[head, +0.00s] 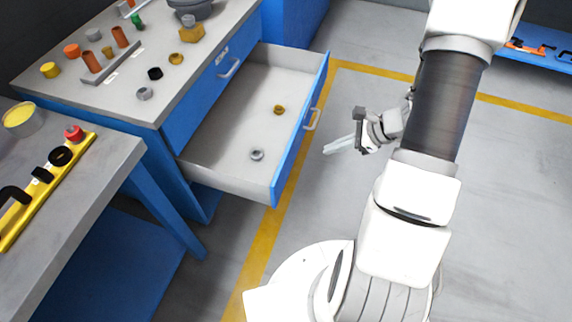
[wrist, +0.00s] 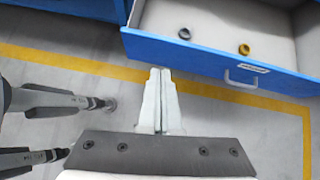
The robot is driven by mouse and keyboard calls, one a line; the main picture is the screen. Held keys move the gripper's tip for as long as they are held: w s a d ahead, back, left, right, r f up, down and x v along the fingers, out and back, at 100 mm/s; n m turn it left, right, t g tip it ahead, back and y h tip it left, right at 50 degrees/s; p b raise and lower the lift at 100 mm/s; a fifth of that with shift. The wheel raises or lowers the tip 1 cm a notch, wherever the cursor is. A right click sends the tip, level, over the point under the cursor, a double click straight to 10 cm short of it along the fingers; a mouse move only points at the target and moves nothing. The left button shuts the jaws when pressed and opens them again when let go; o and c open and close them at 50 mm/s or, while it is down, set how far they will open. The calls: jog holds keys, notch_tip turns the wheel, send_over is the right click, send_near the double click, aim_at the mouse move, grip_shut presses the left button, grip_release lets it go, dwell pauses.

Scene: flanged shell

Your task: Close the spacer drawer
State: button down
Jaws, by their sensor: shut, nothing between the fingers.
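The spacer drawer (head: 274,190) is pulled well out of the blue cabinet, with a blue front and a light grey inside. A grey ring (head: 257,155) and a brass-coloured ring (head: 279,109) lie in it. Its handle (head: 311,119) is on the outer face of the front. My gripper (head: 328,149) is shut and empty, to the right of the drawer front and apart from it. In the wrist view my gripper (wrist: 160,72) points toward the drawer front, left of the handle (wrist: 247,75).
A closed drawer with a handle (head: 230,68) sits above the open one. The cabinet top (head: 215,58) carries several small rings and cylinders. A workbench (head: 100,160) with a yellow tool holder stands at the left. The floor right of the drawer is clear, with a yellow line (head: 263,245).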

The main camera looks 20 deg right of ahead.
notch_tip(320, 180, down, 3)
jog(key=m, duration=0.1)
jog(key=b, duration=0.3)
send_near(285, 164)
notch_tip(285, 164, down, 4)
jog(key=a, duration=0.1)
jog(key=w, duration=0.1)
jog(key=a+b, duration=0.1)
jog(key=shift+w+a+f+m, duration=0.2)
jog(key=shift+a+f+m, duration=0.05)
jog(key=shift+a+m, duration=0.05)
jog(key=shift+w+a+r, duration=0.1)
jog(key=shift+w+a, duration=0.2)
jog(key=shift+a, duration=0.1)
jog(key=w+a, duration=0.8)
jog(key=a, duration=0.5)
jog(key=w+a+b, duration=0.1)
jog(key=w+a, duration=0.8)
jog(key=a, duration=0.4)
jog(key=shift+w+a+b, duration=0.25)
jog(key=shift+w+b, duration=0.05)
